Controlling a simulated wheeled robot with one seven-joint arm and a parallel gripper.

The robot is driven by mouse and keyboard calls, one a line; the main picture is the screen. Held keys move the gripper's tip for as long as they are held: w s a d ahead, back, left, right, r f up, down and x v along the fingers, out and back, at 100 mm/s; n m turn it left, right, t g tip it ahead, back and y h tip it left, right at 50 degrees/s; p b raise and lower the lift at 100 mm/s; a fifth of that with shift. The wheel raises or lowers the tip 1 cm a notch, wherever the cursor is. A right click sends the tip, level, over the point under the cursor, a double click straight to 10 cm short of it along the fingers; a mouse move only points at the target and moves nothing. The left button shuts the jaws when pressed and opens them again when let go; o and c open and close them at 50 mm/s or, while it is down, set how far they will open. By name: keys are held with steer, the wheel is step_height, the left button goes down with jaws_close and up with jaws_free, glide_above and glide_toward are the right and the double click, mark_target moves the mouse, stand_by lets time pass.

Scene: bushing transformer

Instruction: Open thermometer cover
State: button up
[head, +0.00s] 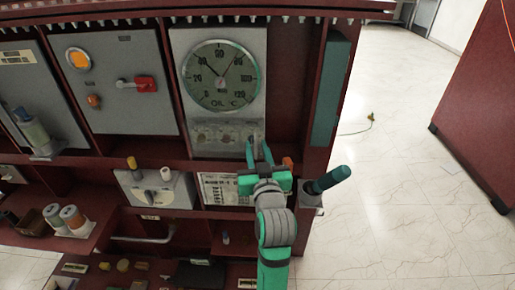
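The thermometer (221,76) is a round dial marked OIL °C, set in a grey housing (182,45) at the upper middle of the dark red cabinet. Below the dial is a pale, see-through-looking panel (215,137) with round details behind it. I cannot make out a separate cover edge or a gap, and the cover looks closed. My green gripper (259,149) is in front of the housing's lower right corner, fingers pointing up. Its fingers are apart with nothing visible between them. I cannot tell whether a finger touches the housing.
A shelf edge (290,162) runs below the housing. A dark green cylinder (330,180) sticks out at the cabinet's right side. A control box with knobs (156,190) is lower left, and a switch panel (115,85) is left. Tiled floor (400,140) lies open to the right.

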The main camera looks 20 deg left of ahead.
steer(key=shift+w, duration=0.1)
jaws_close()
steer(key=shift+a, duration=0.1)
stand_by(1.1)
